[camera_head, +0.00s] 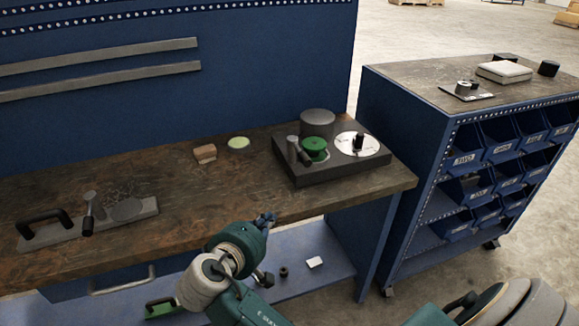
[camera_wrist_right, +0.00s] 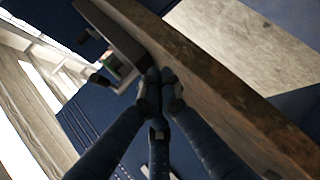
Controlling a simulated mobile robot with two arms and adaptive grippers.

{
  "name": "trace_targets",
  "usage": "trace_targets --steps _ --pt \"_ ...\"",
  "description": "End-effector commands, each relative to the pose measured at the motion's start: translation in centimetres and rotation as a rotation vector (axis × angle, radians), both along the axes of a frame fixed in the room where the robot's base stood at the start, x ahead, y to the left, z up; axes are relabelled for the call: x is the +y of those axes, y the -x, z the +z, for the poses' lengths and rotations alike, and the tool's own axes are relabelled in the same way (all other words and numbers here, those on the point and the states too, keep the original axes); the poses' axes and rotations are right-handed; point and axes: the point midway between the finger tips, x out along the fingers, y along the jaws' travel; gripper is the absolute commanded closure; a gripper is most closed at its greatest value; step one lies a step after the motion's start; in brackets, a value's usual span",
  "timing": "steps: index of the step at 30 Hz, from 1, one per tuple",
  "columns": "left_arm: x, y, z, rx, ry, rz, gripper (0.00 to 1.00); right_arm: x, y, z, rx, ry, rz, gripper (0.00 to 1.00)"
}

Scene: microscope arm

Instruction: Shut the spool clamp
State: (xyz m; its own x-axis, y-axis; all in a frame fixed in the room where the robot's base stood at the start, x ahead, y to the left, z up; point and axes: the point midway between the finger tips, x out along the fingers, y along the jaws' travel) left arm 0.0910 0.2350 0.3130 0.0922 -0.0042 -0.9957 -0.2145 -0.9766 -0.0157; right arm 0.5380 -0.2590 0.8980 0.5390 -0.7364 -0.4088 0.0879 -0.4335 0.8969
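A dark base block (camera_head: 340,170) sits at the right end of the bench. It carries a green spool (camera_head: 315,146) with a small grey lever (camera_head: 293,149) beside it; whether the clamp is open or shut is too small to tell. My right gripper (camera_head: 265,218) is in front of the bench's front edge, apart from the block. In the right wrist view its fingertips (camera_wrist_right: 155,78) are bunched together, with nothing visible between them. The green spool (camera_wrist_right: 114,70) and block (camera_wrist_right: 115,32) show beyond them. My left gripper is not in view.
The block also bears a grey cylinder (camera_head: 317,122) and a white disc (camera_head: 370,146) with a black knob. A grey plate (camera_head: 62,233) with handles lies at the left of the bench (camera_head: 190,195). A wooden block (camera_head: 205,153) and a pale green disc (camera_head: 238,143) lie at the back.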

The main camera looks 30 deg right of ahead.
Motion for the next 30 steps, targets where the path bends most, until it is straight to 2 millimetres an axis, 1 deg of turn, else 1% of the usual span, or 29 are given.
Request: trace_targets --steps 1,2,3,6,9,12,19,23,26,30 --pt "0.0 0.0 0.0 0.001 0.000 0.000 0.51 0.3 -0.8 2.0 -0.025 0.044 -0.006 1.00" --pt "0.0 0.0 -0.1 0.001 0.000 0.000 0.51 0.4 -1.2 3.0 -0.036 0.072 -0.011 1.00" --pt "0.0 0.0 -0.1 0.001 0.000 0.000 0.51 0.5 -1.6 4.5 -0.052 0.109 -0.018 1.00" --pt "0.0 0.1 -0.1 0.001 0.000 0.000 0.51 0.9 -2.3 7.8 -0.091 0.190 -0.039 1.00" --pt "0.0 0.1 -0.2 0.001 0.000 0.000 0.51 1.3 -2.5 10.0 -0.116 0.243 -0.056 1.00" --pt "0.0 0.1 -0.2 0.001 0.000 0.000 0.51 1.3 -2.6 10.7 -0.123 0.262 -0.061 1.00" --pt "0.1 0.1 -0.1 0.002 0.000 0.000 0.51 1.3 -2.6 10.6 -0.122 0.261 -0.060 1.00" --pt "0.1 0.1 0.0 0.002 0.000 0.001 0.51 0.9 -2.8 10.6 -0.121 0.261 -0.061 1.00" --pt "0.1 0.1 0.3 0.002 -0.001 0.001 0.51 -0.1 -3.4 10.5 -0.121 0.265 -0.060 1.00" --pt "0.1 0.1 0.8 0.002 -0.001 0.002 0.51 -2.4 -4.8 10.2 -0.121 0.265 -0.061 1.00"
